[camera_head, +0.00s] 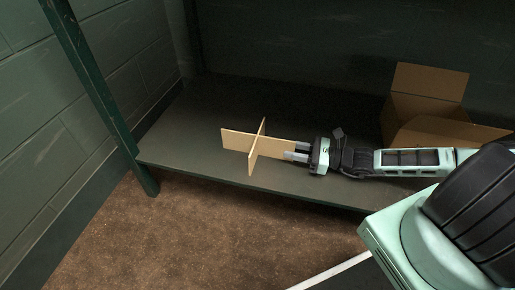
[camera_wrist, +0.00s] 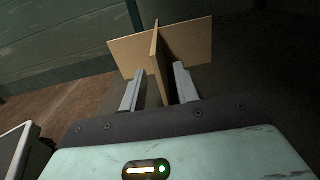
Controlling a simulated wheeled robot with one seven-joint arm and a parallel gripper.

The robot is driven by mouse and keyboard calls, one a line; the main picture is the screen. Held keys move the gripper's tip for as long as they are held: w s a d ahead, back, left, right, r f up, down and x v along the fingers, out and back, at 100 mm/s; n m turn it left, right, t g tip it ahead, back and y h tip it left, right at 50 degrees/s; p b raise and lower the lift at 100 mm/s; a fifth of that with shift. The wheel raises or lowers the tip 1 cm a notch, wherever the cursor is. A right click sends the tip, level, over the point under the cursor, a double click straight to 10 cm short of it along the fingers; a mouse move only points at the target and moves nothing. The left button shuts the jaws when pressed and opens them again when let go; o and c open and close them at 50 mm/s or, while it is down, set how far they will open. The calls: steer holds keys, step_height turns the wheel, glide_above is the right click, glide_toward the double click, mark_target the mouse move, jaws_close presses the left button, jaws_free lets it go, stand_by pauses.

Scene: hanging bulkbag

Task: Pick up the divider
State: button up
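The divider (camera_head: 237,140) is two tan cardboard panels crossed into an X shape. It stands upright on the dark shelf (camera_head: 190,120), close to its front edge. My gripper (camera_head: 291,151) reaches in from the right at the divider's right-hand panel. In the wrist view my gripper (camera_wrist: 157,84) is open, with one finger on each side of a panel of the divider (camera_wrist: 187,40). The panel's lower edge is hidden.
An open cardboard box (camera_head: 425,100) stands on the shelf at the right, behind my arm. A green shelf post (camera_head: 95,85) rises at the left front. The shelf is bare behind and left of the divider. Brown floor (camera_head: 150,235) lies in front.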

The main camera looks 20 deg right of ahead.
mark_target(277, 158)
steer(key=b+x, duration=0.3)
steer(key=x, duration=0.1)
steer(key=shift+w+a+f, duration=0.15)
steer(key=shift+a, duration=0.15)
steer(key=shift+w+a+b, duration=0.2)
steer(key=shift+a+b, duration=0.05)
steer(key=shift+b, duration=0.05)
jaws_close()
